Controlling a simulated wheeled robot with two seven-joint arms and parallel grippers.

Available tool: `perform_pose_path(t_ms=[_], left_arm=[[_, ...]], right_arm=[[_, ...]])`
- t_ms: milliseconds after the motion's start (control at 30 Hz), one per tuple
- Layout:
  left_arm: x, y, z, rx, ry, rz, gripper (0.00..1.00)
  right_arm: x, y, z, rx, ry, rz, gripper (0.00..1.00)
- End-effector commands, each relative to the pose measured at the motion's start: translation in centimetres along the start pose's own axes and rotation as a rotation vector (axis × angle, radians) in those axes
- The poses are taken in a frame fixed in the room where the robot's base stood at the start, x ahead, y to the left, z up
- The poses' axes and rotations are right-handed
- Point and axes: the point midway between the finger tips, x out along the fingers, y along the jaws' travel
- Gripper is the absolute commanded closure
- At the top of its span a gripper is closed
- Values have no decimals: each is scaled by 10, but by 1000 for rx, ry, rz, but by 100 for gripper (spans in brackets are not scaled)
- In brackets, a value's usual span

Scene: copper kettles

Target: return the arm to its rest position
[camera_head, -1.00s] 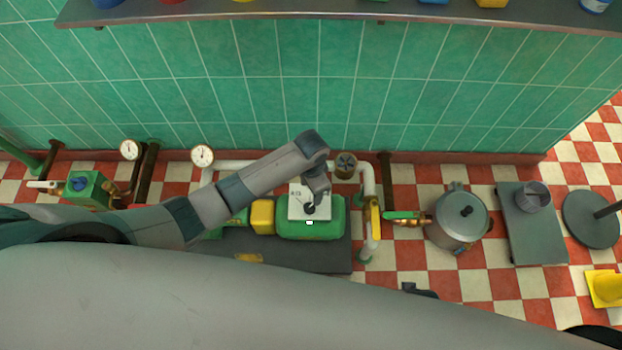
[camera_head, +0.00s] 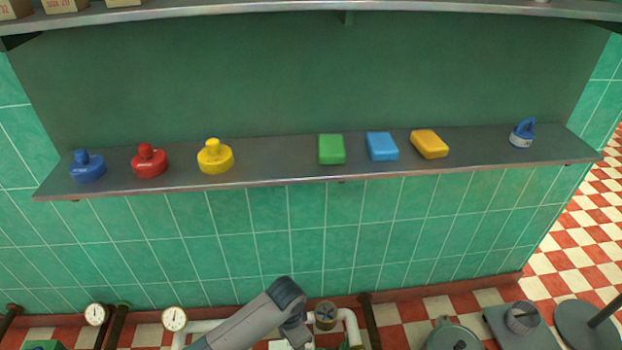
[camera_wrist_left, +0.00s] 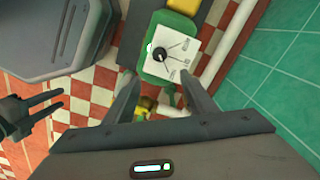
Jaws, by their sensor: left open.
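My left arm (camera_head: 255,320) comes in at the bottom of the head view, bent at the wrist; its fingers are below the picture edge. In the left wrist view my left gripper (camera_wrist_left: 160,80) is open, with nothing between its fingers. Beyond the fingertips is a green unit (camera_wrist_left: 150,66) with a white panel (camera_wrist_left: 176,50) and a black knob (camera_wrist_left: 160,54). My right gripper (camera_wrist_left: 48,106) shows at the left of the wrist view, dark, its two prongs apart and empty.
A shelf (camera_head: 275,170) on the green tiled wall holds blue, red and yellow round-topped items, several coloured blocks and a small blue-handled item (camera_head: 523,132). Gauges (camera_head: 174,319), white pipes and a lidded pot (camera_head: 450,336) stand low along the wall.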

Motion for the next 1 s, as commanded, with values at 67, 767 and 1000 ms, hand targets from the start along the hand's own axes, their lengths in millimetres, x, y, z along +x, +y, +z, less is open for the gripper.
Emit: perform_pose_path(t_ms=[67, 767, 1000], left_arm=[[0, 0, 0, -1, 1, 0, 50], [115, 38, 54, -393, 315, 1, 50], [160, 65, 133, -558, 411, -71, 50]], right_arm=[[0, 0, 0, 0, 0, 0, 61], [1, -15, -22, -9, 136, -13, 61], [0, -22, -30, -14, 204, -21, 61]])
